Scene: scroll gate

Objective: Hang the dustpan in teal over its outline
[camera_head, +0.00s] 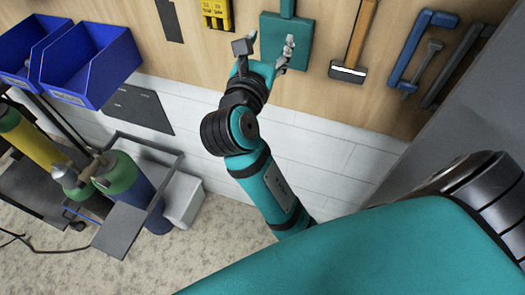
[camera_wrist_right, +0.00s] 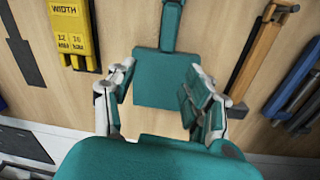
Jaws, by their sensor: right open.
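The teal dustpan (camera_head: 284,42) is against the wooden wall board, its handle up and its square pan down. It also shows in the right wrist view (camera_wrist_right: 166,80), upright beyond the fingers. No outline shows around it. My right gripper (camera_head: 265,47) is open and empty at the pan's lower left in the head view. In the right wrist view its fingers (camera_wrist_right: 162,92) are spread to either side of the pan; I cannot tell whether they touch it. My left gripper is not in view.
A yellow gauge (camera_head: 216,14) hangs left of the dustpan, a wood-handled hammer (camera_head: 355,45) and blue tools (camera_head: 415,48) right. Blue bins (camera_head: 90,70) and gas cylinders (camera_head: 117,174) stand left.

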